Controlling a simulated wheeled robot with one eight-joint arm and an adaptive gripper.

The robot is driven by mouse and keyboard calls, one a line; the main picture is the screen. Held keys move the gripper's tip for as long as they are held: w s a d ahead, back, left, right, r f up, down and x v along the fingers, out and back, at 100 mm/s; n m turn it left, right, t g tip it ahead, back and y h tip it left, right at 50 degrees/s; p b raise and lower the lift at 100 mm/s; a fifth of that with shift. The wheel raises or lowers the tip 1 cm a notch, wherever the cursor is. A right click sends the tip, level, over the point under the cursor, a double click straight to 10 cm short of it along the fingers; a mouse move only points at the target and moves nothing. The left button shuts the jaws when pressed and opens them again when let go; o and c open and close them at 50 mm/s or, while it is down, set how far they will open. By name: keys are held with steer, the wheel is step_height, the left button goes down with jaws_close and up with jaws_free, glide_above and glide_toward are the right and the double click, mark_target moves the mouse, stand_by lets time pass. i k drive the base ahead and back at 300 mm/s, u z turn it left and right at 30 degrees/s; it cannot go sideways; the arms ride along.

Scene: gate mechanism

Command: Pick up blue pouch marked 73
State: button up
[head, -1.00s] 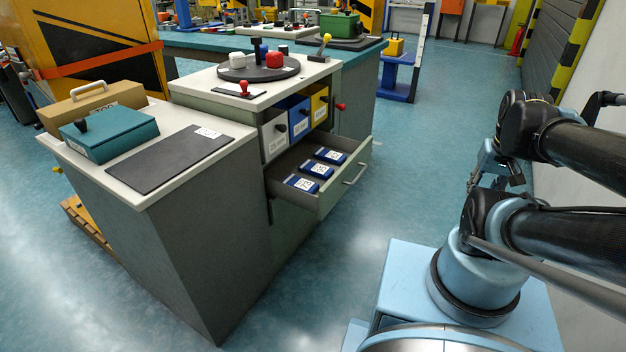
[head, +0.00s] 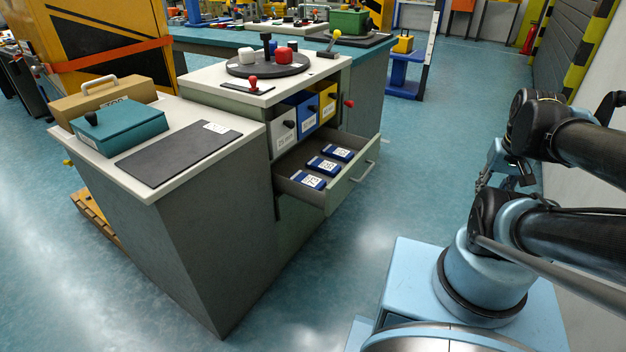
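Three blue pouches with white labels lie in a row in the open drawer (head: 345,196). The nearest pouch (head: 308,180) has a label that seems to read 73. The middle pouch (head: 322,165) and the far pouch (head: 338,153) carry other labels, too small to read surely. My gripper (head: 484,183) is at the right, partly hidden behind my arm, well apart from the drawer. Its fingers are too small and covered to tell whether they are open.
Grey, blue and yellow bins (head: 307,115) stand above the drawer. The cabinet top holds a round black turntable (head: 268,68) and a red-knobbed lever (head: 253,84). A nearer counter (head: 157,192) with a teal box (head: 118,131) stands left. Open floor (head: 400,160) lies between drawer and arm.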

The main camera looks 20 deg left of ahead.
mark_target(303, 178)
steer(key=z, duration=0.55)
steer(key=k, duration=1.75)
steer(key=u, duration=0.85)
steer(key=i, duration=1)
